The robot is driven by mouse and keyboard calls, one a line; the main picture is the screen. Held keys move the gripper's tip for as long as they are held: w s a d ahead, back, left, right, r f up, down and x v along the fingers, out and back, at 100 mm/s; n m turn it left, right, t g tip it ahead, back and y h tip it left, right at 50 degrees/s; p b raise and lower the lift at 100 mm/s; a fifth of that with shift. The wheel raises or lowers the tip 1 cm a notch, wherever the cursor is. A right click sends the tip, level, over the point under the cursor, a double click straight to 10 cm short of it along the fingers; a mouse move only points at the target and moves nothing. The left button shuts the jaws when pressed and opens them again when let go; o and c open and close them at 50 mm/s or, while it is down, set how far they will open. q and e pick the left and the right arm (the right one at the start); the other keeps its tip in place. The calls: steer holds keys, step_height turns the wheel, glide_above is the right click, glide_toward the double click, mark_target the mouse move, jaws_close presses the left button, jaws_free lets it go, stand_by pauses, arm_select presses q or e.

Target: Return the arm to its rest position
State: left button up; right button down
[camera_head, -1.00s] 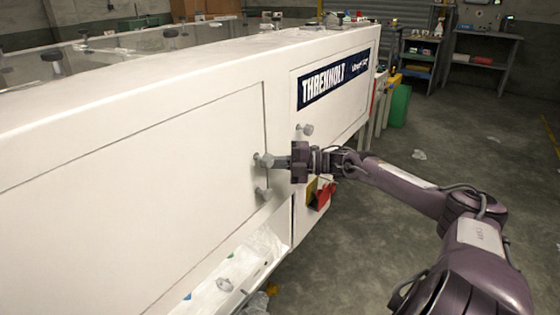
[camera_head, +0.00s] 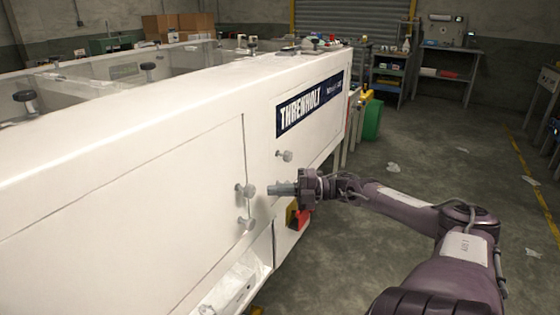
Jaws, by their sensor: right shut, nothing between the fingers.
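My right arm (camera_head: 400,200) comes in from the lower right and reaches left toward the white machine (camera_head: 120,190). My right gripper (camera_head: 280,189) is shut and empty, with its fingers pointing left at the machine's side. It is just right of a grey knob (camera_head: 246,190) on the panel edge, with a gap between them. Another knob (camera_head: 246,223) is below that one, and a third knob (camera_head: 286,156) is above the gripper on the panel to the right. My left gripper does not show.
A red and yellow switch box (camera_head: 297,216) is on the machine just below my right gripper. An open lower tray (camera_head: 232,290) sticks out at the bottom. A green bin (camera_head: 372,119) and shelves (camera_head: 390,75) stand farther back. The floor (camera_head: 440,140) to the right is mostly clear, with scattered scraps.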

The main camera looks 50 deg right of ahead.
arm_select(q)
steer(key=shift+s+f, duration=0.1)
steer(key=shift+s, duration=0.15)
arm_select(e)
steer(key=shift+s+d+f, duration=0.1)
steer(key=shift+s+d, duration=0.1)
steer(key=shift+s, duration=0.15)
